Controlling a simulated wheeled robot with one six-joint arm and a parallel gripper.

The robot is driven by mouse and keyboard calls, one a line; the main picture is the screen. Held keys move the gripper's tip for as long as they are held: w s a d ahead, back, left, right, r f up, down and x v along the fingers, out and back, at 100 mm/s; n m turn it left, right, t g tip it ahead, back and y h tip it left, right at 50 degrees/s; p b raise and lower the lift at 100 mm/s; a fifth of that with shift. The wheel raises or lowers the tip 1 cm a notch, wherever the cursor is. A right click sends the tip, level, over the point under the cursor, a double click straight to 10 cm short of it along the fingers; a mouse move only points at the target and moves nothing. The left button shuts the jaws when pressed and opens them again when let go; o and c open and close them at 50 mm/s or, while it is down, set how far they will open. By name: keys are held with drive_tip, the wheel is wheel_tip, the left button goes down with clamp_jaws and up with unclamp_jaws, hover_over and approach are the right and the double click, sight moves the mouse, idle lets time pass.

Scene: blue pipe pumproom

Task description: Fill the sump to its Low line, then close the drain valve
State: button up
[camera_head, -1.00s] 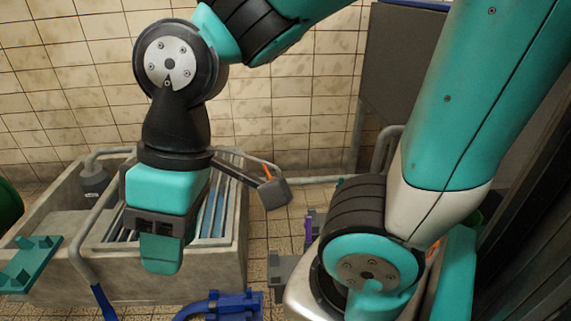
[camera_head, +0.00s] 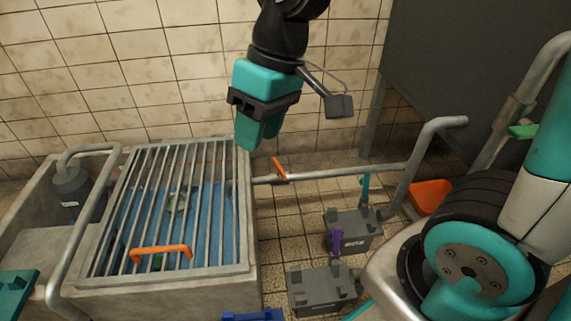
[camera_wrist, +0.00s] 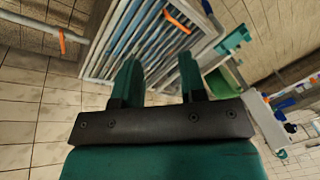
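The concrete sump (camera_head: 150,286) stands at the left, under a barred metal grate (camera_head: 165,160) with an orange handle (camera_head: 162,252). Blue shows between the bars; I cannot tell whether it is water, and I see no Low line. A pipe with an orange lever (camera_head: 279,168) leaves the sump's right side; I cannot tell whether this is the drain valve. My gripper (camera_head: 258,138) is open and empty, above the sump's back right corner and apart from that lever. In the wrist view, the fingers (camera_wrist: 160,62) are apart, with the grate (camera_wrist: 120,40) beyond them.
Grey boxes with a purple lever (camera_head: 336,240) and a teal lever (camera_head: 365,190) stand on the floor right of the sump. An orange container (camera_head: 430,196) is farther right. A grey pump-like unit (camera_head: 72,188) and bent pipes are at the left. A tiled wall is behind.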

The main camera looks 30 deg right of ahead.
drive_tip(key=w+d+f+m+h+b, duration=0.15)
drive_tip(key=w+d+f, duration=0.25)
drive_tip(key=w, duration=0.5)
drive_tip(key=w+d+f+m, duration=0.2)
drive_tip(key=w+d+f, duration=0.15)
drive_tip(key=w, duration=0.45)
drive_tip(key=m+h+b, duration=0.2)
drive_tip(key=m, duration=0.2)
hover_over(279, 165)
wheel_tip(279, 165, down, 16)
drive_tip(key=f, duration=0.1)
drive_tip(key=shift+n, duration=0.35)
wheel_tip(279, 165, down, 16)
drive_tip(key=b, duration=0.7)
drive_tip(key=shift+s+f+b, duration=0.1)
drive_tip(key=shift+b, duration=0.2)
